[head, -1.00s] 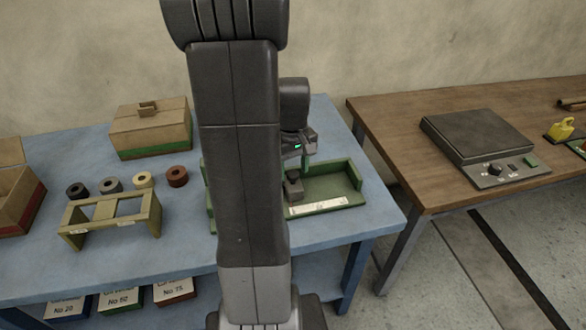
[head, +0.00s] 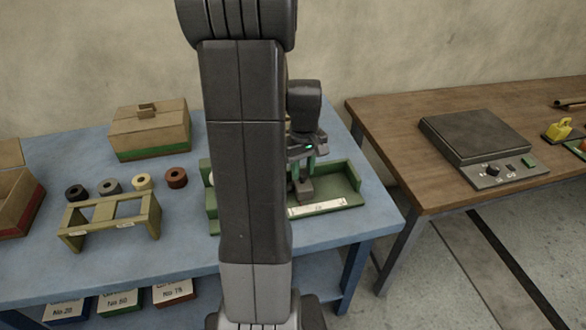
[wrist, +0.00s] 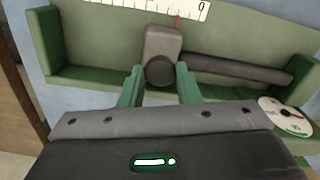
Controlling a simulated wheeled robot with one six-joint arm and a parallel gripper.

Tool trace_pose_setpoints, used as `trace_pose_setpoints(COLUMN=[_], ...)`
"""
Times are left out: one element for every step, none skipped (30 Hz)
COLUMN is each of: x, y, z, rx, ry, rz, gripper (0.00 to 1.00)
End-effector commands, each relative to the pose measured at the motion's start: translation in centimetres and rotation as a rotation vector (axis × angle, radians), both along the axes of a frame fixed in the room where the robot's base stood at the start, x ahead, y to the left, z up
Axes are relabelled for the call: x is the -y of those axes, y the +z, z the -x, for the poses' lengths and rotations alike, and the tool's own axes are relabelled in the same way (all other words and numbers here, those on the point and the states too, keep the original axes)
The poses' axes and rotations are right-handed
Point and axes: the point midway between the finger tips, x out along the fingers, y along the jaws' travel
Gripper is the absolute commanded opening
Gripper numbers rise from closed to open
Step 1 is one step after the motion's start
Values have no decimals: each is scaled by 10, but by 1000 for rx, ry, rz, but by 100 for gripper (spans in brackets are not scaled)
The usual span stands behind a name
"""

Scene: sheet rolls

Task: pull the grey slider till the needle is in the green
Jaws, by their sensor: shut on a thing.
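The grey slider (wrist: 162,43) is a block with a dark round knob (wrist: 160,71), on a dark rod (wrist: 245,69) in a green tray-like frame (wrist: 105,72). My gripper (wrist: 160,84) is shut on the slider at its knob, a green finger on each side. In the head view my gripper (head: 306,165) is over the slider (head: 304,188), right of the frame's middle. A white scale (wrist: 150,6) with a red pointer line lies along the frame's edge. The round dial (wrist: 285,117) has a green patch and a dark needle; its exact reading is too small to tell.
The frame sits on a blue table (head: 190,245). Left of it are an olive stand (head: 152,215), several rolls (head: 176,178) and a lidded box (head: 150,128). A wooden table (head: 390,130) with a scale-like device (head: 475,140) stands right. My arm hides part of the frame.

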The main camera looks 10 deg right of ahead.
Motion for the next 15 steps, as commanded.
trace_pose_setpoints(x=[7, 10, 12, 14, 14, 14, 14, 14, 14, 14, 14, 14, 14, 14, 14], y=[1, 1, 1, 1, 1, 1, 1, 1, 1, 1, 1, 1, 1, 1, 1], z=[-1, 0, 0, 0, -1, -1, -1, -1, -1, -1, -1, -1, -1, -1, -1], rx=[2, 2, 2, 2, 2, 2, 3, 2, 3, 3, 3, 3, 3, 3, 3], ry=[-3, -2, -2, -1, -1, 0, 0, 0, 1, 1, 1, 1, 1, 1, 1], rz=[3, 3, 3, 3, 3, 3, 2, 3, 3, 3, 3, 3, 3, 3, 3], gripper=[0, 0, 0, 0, 0, 0, 0, 0, 0, 0, 0, 0, 32, 37, 45])
